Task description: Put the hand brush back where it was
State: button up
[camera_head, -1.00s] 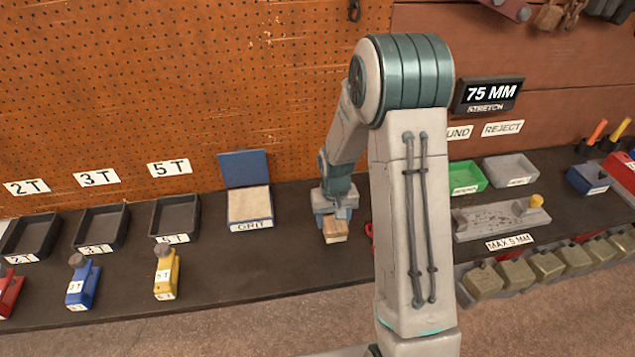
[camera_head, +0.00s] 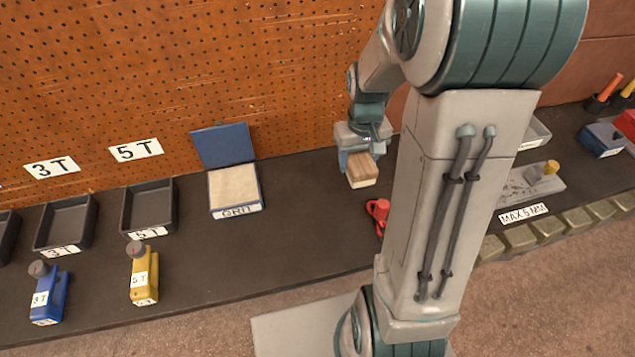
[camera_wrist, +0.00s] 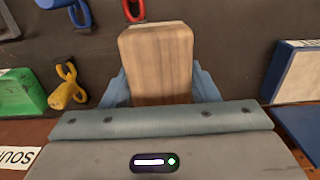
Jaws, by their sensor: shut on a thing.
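The hand brush (camera_head: 362,171) is a wooden block with a pale lower edge. My gripper (camera_head: 358,162) is shut on it, at the back of the dark bench, right of the GRIT box. In the wrist view the brush's wooden back (camera_wrist: 160,62) stands between the two blue fingers of my gripper (camera_wrist: 160,88). I cannot tell whether the brush touches the bench. Its underside is mostly hidden.
The open blue GRIT box (camera_head: 234,190) is left of the brush. Black trays (camera_head: 148,207) and blue and yellow tools (camera_head: 144,275) are further left. My arm hides part of the bench to the right.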

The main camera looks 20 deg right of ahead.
jog(key=shift+s, duration=0.2)
jog(key=w+a+f, duration=0.2)
jog(key=w+a+f+p, duration=0.1)
jog(key=w+a+f, duration=0.1)
jog(key=w+a, duration=0.1)
jog(key=w+a+f, duration=0.2)
jog(key=w, duration=0.1)
jog(key=shift+w+a+f, duration=0.2)
jog(key=shift+w+f, duration=0.05)
jog(key=shift+f, duration=0.05)
jog(key=shift+f+p, duration=0.55)
jog(key=shift+f, duration=1.45)
jog(key=shift+f, duration=0.2)
jog(key=o, duration=1)
